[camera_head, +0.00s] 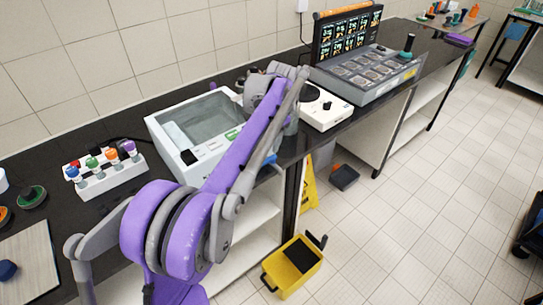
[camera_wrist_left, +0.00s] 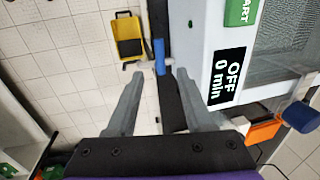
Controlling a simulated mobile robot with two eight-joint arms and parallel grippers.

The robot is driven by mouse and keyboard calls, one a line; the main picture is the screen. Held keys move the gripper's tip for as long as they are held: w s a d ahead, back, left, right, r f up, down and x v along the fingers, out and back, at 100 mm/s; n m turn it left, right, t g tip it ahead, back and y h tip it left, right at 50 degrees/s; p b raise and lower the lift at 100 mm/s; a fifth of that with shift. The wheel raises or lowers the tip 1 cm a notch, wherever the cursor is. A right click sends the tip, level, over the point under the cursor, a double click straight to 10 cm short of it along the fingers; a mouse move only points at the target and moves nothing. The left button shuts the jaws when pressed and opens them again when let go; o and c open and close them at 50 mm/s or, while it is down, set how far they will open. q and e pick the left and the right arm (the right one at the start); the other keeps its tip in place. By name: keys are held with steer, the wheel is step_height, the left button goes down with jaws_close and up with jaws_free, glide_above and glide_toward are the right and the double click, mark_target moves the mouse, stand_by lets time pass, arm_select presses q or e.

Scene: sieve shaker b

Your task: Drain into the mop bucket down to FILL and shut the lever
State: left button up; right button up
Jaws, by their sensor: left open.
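A white bath (camera_head: 166,139) with a clear grey basin stands on the dark bench; its display reads OFF, 0 min in the left wrist view (camera_wrist_left: 197,75). I cannot make out a FILL mark or the liquid level. A blue lever handle (camera_wrist_left: 159,54) sticks out at the bath's front. My left gripper (camera_wrist_left: 158,74) is open, its fingertips on either side of the lever's near end; I cannot tell if they touch it. The yellow mop bucket (camera_head: 278,281) stands on the floor below the bench front and also shows in the wrist view (camera_wrist_left: 117,39). My right gripper is not in view.
A rack of colored-capped bottles (camera_head: 107,183) stands left of the bath. A white device (camera_head: 325,112), a grey shaker unit (camera_head: 368,78) and a screen (camera_head: 345,35) stand to its right. A yellow floor sign (camera_head: 309,185) is under the bench edge. The tiled floor at right is mostly clear.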

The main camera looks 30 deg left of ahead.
mark_target(267, 160)
arm_select(q)
steer(key=f, duration=0.3)
steer(key=a+f, duration=0.1)
steer(key=f, duration=0.4)
steer(key=shift+w+a+f, duration=0.3)
steer(key=shift+w, duration=0.05)
jaws_close()
